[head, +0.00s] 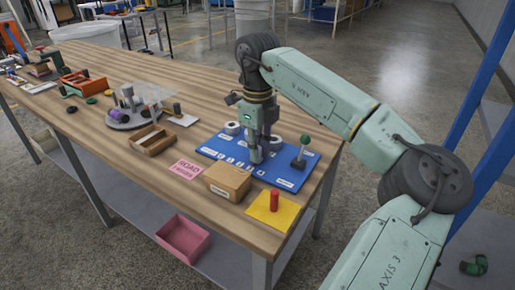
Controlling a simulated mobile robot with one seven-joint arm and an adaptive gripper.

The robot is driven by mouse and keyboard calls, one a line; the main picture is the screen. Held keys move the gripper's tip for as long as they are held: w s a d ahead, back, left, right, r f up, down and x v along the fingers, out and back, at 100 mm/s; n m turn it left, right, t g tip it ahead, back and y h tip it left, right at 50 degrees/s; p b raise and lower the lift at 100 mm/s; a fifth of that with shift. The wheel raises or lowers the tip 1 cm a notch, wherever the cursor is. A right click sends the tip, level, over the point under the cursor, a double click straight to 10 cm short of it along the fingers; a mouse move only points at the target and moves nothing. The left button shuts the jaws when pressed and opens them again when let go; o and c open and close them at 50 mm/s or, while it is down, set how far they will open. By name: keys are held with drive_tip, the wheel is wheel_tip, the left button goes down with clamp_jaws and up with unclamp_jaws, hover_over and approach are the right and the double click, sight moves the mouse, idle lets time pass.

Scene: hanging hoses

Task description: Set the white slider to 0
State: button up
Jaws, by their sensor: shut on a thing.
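A blue panel (222,152) lies flat near the right end of the wooden table. My gripper (256,158) points down onto the middle of the panel, with its fingers closed low at the surface. The white slider sits at the fingertips and is mostly hidden by them, so its exact setting cannot be read. A row of small white marks (232,161) runs along the panel's front left, too small to read.
On the panel, a green-knobbed lever (304,141) stands right of my gripper, and a white-grey dial (232,128) is left. A cardboard box (228,181), pink sign (187,170) and yellow plate with red peg (274,203) are in front. A wooden tray (153,140) lies left.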

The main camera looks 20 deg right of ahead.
sight(228, 149)
clamp_jaws()
drive_tip(key=w+a, duration=0.2)
drive_tip(key=w+a+p, duration=0.1)
drive_tip(key=w, duration=0.2)
drive_tip(key=w+a+p, duration=0.1)
drive_tip(key=w+a, duration=0.1)
drive_tip(key=shift+w+a, duration=0.25)
drive_tip(key=shift+a, duration=0.1)
drive_tip(key=shift+o, duration=2.3)
unclamp_jaws()
drive_tip(key=shift+w+a, duration=0.1)
drive_tip(key=shift+o, duration=1.2)
wheel_tip(228, 149, up, 12)
